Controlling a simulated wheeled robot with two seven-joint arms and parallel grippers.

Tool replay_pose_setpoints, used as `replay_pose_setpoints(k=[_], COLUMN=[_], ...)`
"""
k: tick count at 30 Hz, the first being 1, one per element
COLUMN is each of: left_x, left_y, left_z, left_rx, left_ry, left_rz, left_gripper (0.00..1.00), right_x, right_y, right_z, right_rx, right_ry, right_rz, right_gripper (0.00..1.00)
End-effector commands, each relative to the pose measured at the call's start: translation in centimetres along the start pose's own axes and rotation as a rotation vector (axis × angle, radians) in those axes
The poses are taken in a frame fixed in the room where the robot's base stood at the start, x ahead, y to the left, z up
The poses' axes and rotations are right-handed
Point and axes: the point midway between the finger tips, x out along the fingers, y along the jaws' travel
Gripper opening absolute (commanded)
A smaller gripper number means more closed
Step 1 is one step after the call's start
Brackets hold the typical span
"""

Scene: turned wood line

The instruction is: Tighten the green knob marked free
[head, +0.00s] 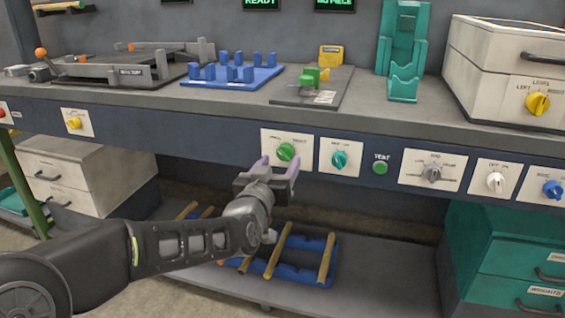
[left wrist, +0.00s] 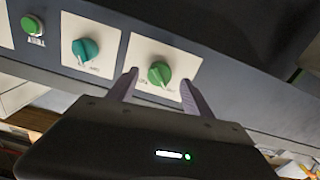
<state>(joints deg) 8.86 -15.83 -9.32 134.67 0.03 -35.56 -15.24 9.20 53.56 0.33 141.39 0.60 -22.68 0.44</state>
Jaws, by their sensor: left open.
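The green knob (head: 286,151) sits on a white label plate on the front panel of the bench. The plate's words are small, and I cannot read them surely. In the left wrist view the green knob (left wrist: 159,74) lies between and beyond my fingertips. My left gripper (head: 279,166) is open in front of the knob, with a finger to each side of it in the picture. In the left wrist view my left gripper (left wrist: 158,80) is empty, and I cannot tell whether the fingers touch the knob. My right gripper is not in view.
A teal knob (head: 340,159) is just right of the green one, then a green TEST button (head: 380,168), a grey selector (head: 432,173), a white knob (head: 495,182) and a blue knob (head: 553,189). Below, a lower shelf (head: 390,273) holds a blue rack with wooden rods.

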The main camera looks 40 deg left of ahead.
Motion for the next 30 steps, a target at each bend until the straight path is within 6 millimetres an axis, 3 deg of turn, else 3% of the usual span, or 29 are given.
replay_pose_setpoints(k=[6,16,30], left_x=[2.6,2.9,2.9], left_y=[0.0,0.0,0.0], left_z=[0.1,0.0,0.0], left_rx=[0.0,-0.001,-0.001], left_ry=[0.0,0.0,0.0], left_rz=[0.0,0.0,0.0], left_gripper=[0.59,0.58,0.2], right_x=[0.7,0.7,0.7], right_y=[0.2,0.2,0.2], right_z=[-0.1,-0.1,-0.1], right_rx=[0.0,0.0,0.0], right_ry=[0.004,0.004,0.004], right_rz=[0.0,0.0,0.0], right_gripper=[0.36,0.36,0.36])
